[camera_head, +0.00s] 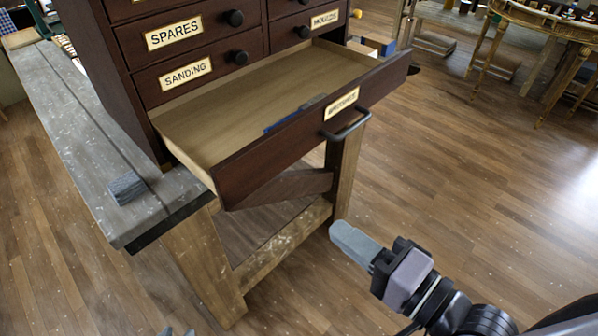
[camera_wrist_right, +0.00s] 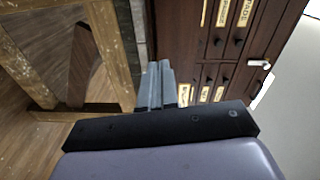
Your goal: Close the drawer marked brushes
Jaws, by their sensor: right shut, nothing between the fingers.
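The drawer (camera_head: 275,152) with a brass label (camera_head: 342,103) stands pulled out from the dark red cabinet. Its label is too blurred to read surely. It has a dark bar handle (camera_head: 347,131), and a blue-and-grey item (camera_head: 293,114) lies inside. My right gripper (camera_head: 342,236) is shut and empty, below and in front of the drawer, apart from the handle. Its fingers lie together in the right wrist view (camera_wrist_right: 155,82). Only the tips of my left gripper (camera_head: 178,331) show at the bottom edge of the head view, so its opening is unclear.
The cabinet stands on a worn wooden bench (camera_head: 80,150) with a small grey block (camera_head: 127,187). Wooden floor is free at right. A gilt table (camera_head: 550,20) stands far right.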

